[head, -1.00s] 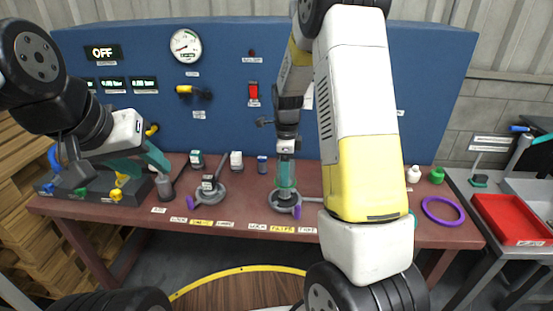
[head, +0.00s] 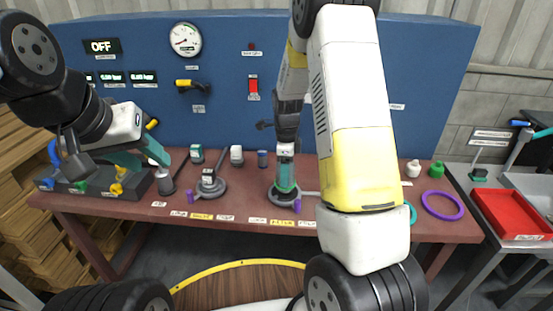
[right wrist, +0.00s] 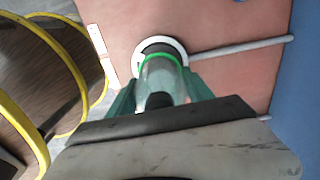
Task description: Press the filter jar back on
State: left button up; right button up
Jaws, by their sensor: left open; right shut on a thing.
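My right gripper (head: 285,185) points down over the round grey filter base (head: 272,197) in the middle of the bench. It is shut on the filter jar, a clear cylinder mostly hidden by the fingers in the head view. In the right wrist view the jar (right wrist: 160,76) shows between the teal fingers, with a green ring at its far end against a pale round base (right wrist: 148,45). I cannot tell whether the jar is fully seated. A purple lever (head: 297,205) sticks out at the base's front. My left gripper (head: 156,156) is open and empty above a grey cup (head: 165,184).
A second round grey base (head: 208,190) with a purple lever stands left of the filter base. A blue panel (head: 225,100) with a gauge and red switch rises behind. A purple ring (head: 442,206) lies at the bench's right; a red tray (head: 508,214) stands beyond.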

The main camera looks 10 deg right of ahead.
jog(key=shift+f, duration=1.2)
jog(key=o, duration=1.5)
notch_tip(320, 180, up, 8)
jog(key=shift+f, duration=0.1)
